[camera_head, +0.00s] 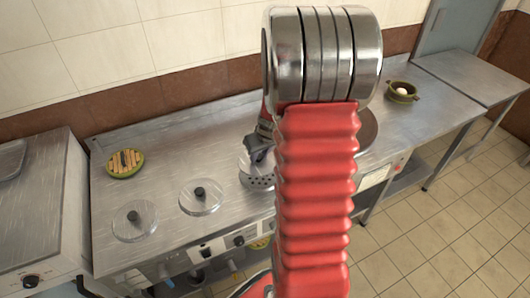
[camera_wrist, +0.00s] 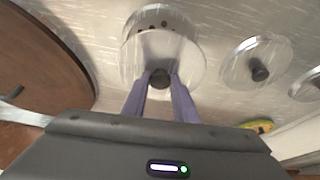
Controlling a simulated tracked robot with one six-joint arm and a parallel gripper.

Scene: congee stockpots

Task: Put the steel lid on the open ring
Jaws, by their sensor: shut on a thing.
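My gripper (camera_wrist: 160,92) is shut on the black knob of a steel lid (camera_wrist: 185,62) in the wrist view. The lid is round and shiny and partly covers the open ring (camera_wrist: 160,20), whose dark holes show past the lid's far edge. The lid looks off-centre on the ring, toward me; whether they touch I cannot tell. In the head view my gripper (camera_head: 258,150) is over the ring (camera_head: 260,182), partly hidden by my arm.
Two more knobbed lids (camera_head: 134,220) (camera_head: 200,196) sit on the steel counter to the left. A green dish (camera_head: 125,163) lies behind them. A large brown round lid (camera_wrist: 40,60) is left in the wrist view. A green pot (camera_head: 402,95) stands at the right.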

